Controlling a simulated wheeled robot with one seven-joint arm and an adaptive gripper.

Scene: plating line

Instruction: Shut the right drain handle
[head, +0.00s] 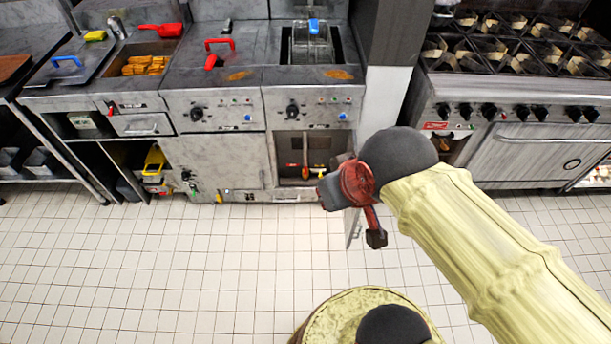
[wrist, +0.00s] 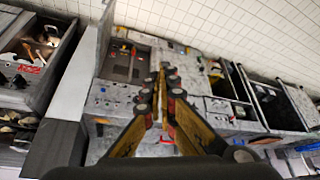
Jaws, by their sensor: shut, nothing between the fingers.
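The right fryer's lower cabinet (head: 320,148) stands open in the head view. Inside it a handle with a red and orange upper part and a yellow lower end (head: 305,172) hangs roughly upright; I take this as the right drain handle. The open cabinet also shows in the wrist view (wrist: 118,66), left of my fingers, with small red and orange parts inside that are too small to make out. My gripper (wrist: 162,72) is shut and empty, its fingertips together in front of the fryer fronts, apart from the handle.
The left fryer's cabinet (head: 215,162) is closed. A range (head: 545,155) stands at the right. The tiled floor (head: 150,270) before the fryers is clear.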

